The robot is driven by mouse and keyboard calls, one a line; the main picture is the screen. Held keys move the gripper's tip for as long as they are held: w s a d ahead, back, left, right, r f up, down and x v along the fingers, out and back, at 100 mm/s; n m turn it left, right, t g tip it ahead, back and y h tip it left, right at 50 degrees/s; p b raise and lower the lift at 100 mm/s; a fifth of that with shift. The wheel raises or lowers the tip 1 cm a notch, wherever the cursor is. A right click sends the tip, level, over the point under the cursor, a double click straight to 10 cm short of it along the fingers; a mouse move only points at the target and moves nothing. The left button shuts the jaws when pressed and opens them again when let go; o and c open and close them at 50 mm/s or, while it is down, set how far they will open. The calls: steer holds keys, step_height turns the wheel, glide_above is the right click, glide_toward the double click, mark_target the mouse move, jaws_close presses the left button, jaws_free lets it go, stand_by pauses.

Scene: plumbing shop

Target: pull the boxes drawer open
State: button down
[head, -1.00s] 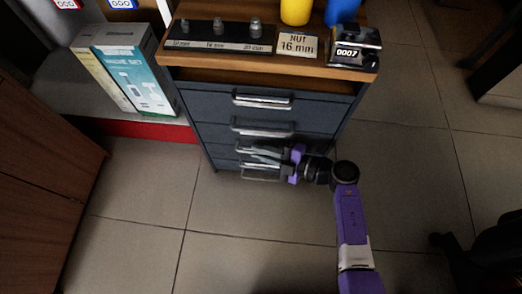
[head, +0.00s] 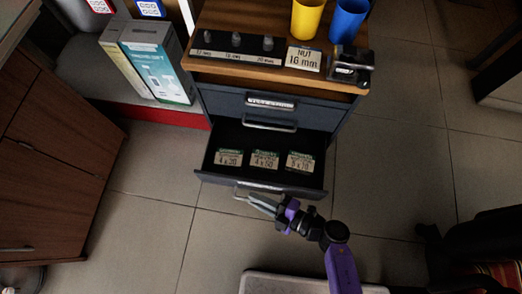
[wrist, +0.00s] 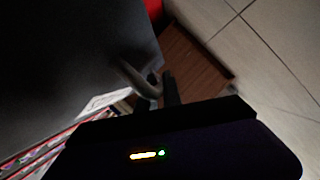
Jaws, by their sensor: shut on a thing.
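The boxes drawer (head: 218,179) is pulled out from the dark cabinet in the head view. Three small labelled boxes, 4 x 30 (head: 229,158), 4 x 50 (head: 264,160) and a third (head: 299,162), stand in a row inside it. In the wrist view the fingers (wrist: 157,92) close around the curved metal handle (wrist: 138,78) beside the dark drawer front (wrist: 70,60).
The wooden top holds a yellow cup (head: 307,20), a blue cup (head: 347,22), a nut sign (head: 304,58) and a black device (head: 352,66). Tall boxes (head: 155,62) stand left.

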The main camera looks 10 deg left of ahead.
steer(key=shift+s+a+p, duration=0.1)
steer(key=shift+s+p, duration=0.5)
steer(key=shift+s, duration=2.3)
steer(key=c, duration=1.8)
jaws_free()
steer(key=p+v, duration=0.1)
steer(key=v, duration=0.6)
steer(key=shift+s+d+p, duration=0.15)
steer(key=shift+d+p, duration=0.2)
steer(key=shift+s, duration=0.1)
